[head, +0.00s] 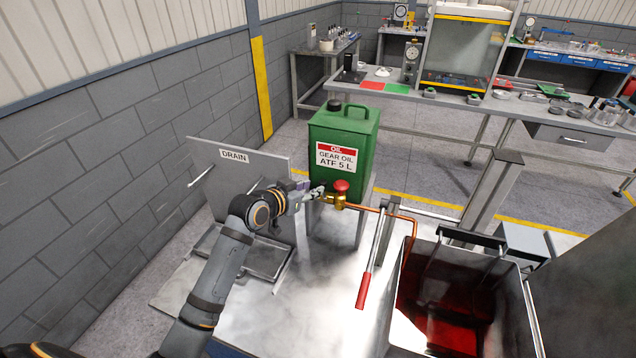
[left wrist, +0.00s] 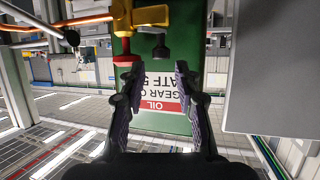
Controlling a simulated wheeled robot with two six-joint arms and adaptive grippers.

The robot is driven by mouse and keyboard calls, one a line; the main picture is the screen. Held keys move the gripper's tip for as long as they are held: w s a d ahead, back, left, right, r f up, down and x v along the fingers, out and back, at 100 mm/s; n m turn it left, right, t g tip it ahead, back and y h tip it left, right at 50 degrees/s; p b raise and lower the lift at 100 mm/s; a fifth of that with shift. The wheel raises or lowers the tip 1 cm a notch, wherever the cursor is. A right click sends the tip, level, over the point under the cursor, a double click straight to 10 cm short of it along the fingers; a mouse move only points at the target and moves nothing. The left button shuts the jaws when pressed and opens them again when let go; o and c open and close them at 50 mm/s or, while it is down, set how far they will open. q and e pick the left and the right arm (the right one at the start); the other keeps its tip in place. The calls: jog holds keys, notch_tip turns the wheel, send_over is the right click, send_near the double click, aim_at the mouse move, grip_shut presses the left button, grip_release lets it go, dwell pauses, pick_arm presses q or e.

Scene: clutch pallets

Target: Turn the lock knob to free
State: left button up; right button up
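A red knob (head: 341,186) sits on a brass valve (head: 340,200) at the front of the green oil can (head: 362,135). In the left wrist view, which is upside down, the red knob (left wrist: 126,58) and the brass valve (left wrist: 122,18) show at the top. A small dark grey knob (left wrist: 160,50) shows beside them, between and just beyond my fingertips. I cannot tell for sure which is the lock knob. My left gripper (head: 314,193) is close to the valve's left side. In its wrist view the left gripper (left wrist: 157,72) is open with nothing between the fingers. My right gripper is not in view.
A grey panel marked DRAIN (head: 235,172) stands left of the can. A copper pipe (head: 385,211) runs right from the valve to an open metal tank (head: 400,315) with red liquid. A red-gripped lever (head: 363,290) stands between. The metal bench top (head: 320,300) in front is clear.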

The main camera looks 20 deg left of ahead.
aim_at(320, 184)
pick_arm(q)
jog(key=x, duration=0.4)
jog(key=shift+w+f+p, duration=0.15)
jog(key=shift+w+p, duration=0.2)
grip_shut()
jog(key=m+g+h+b, duration=0.1)
jog(key=m+h+b, duration=0.1)
jog(key=b, duration=0.2)
jog(key=a+m+g+h+b, duration=0.1)
jog(key=m+h+b, duration=0.1)
jog(key=b, duration=0.2)
jog(key=shift+w+m+g+h, duration=0.2)
jog(key=shift+m+g+h, duration=0.1)
jog(key=shift+g, duration=0.1)
